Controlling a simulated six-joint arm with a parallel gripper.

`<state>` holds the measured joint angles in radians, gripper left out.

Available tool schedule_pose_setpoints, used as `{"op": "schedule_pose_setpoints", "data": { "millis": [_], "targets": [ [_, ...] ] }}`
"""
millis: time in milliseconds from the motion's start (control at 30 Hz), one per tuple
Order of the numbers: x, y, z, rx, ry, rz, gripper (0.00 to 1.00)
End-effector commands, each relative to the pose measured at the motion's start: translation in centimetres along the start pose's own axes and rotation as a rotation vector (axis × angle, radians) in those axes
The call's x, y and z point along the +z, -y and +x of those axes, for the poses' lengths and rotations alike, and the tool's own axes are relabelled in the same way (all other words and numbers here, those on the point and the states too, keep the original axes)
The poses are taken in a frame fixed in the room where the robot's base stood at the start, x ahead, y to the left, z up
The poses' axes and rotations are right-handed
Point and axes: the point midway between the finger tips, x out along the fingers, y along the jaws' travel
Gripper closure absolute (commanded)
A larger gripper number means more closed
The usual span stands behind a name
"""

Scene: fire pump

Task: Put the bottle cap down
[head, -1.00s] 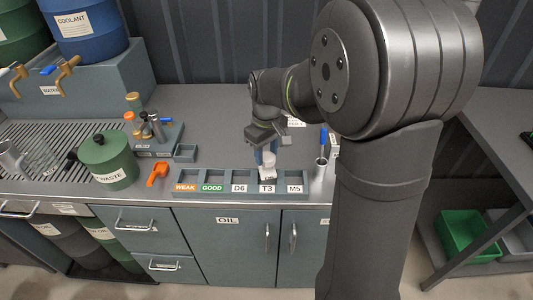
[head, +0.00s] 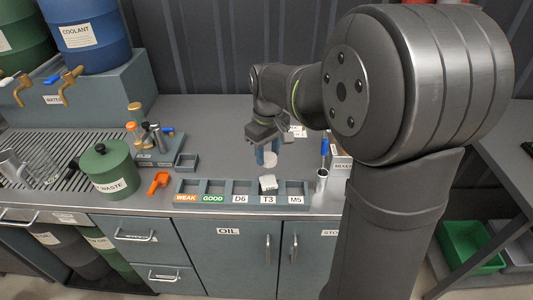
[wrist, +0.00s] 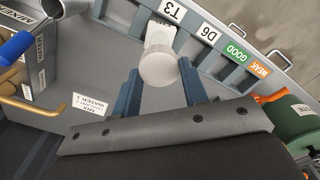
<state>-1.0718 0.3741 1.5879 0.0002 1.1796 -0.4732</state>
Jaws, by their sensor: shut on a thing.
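My gripper (head: 266,153) is shut on the bottle cap (wrist: 158,70), a pale round disc between the blue fingers in the wrist view. In the head view the cap (head: 270,158) hangs below the fingers, above the counter just behind the tray. A white squarish container, likely the bottle (head: 268,183), stands in the T3 slot of the labelled tray (head: 215,198). It is partly hidden behind the cap in the wrist view (wrist: 160,35). The cap and container look apart in the head view.
The other tray slots look empty. An orange tool (head: 158,181) and a green waste pot (head: 110,172) are to the left. A metal cup (head: 321,180) with a blue-handled tool stands right. The counter behind the tray is mostly clear.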

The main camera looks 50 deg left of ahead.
Motion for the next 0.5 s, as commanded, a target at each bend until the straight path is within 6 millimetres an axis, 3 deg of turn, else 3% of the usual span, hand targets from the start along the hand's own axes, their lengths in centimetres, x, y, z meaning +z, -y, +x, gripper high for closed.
{"op": "schedule_pose_setpoints", "data": {
  "millis": [167, 400, 500],
  "targets": [
    [-1.0, -2.3, 0.5, 0.000, 0.001, 0.118, 0.80],
    [-2.7, -8.1, 2.0, 0.000, 0.001, 0.421, 0.80],
    [-3.1, -9.7, 2.4, 0.000, 0.001, 0.505, 0.80]
  ]
}}
